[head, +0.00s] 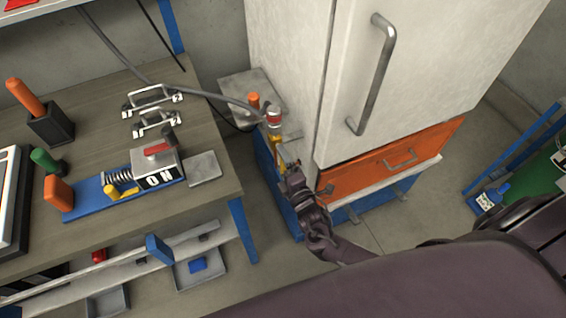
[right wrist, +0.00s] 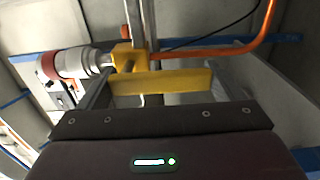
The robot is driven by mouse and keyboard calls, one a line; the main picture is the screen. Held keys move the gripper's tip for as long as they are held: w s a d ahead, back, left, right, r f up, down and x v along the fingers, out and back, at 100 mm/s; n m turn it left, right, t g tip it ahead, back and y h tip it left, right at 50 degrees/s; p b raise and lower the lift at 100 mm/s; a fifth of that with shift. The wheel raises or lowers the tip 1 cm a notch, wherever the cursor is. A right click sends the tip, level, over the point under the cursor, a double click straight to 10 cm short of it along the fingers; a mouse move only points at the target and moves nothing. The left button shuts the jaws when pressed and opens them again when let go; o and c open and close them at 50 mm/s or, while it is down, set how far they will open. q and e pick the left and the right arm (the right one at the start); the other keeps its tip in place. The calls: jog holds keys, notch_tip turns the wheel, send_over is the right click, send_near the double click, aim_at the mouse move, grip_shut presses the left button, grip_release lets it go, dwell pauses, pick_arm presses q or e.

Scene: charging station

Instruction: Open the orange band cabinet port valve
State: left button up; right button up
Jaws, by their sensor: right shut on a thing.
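The white cabinet (head: 290,60) has an orange band (head: 375,168) across its lower front, with a small handle on it. The port valve (head: 275,136) is a small yellow fitting at the cabinet's left side, below a grey hose connector with a red band (head: 274,118). My right gripper (head: 291,172) is at the valve, just left of the orange band. In the right wrist view, the yellow valve body (right wrist: 127,56) sits on a metal pipe and its yellow lever (right wrist: 165,81) runs sideways between my fingers. The gripper is shut on this lever and partly hides it. My left gripper is not in view.
A workbench (head: 215,133) with a blue-based switch fixture (head: 110,193) stands at the left. A grey hose (head: 215,96) runs over it to the connector. A green cylinder (head: 535,178) stands at the right.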

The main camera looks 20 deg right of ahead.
jog(key=o, duration=1.2)
jog(key=shift+c, duration=0.2)
jog(key=s, duration=0.8)
jog(key=shift+d, duration=0.15)
jog(key=shift+w, duration=0.1)
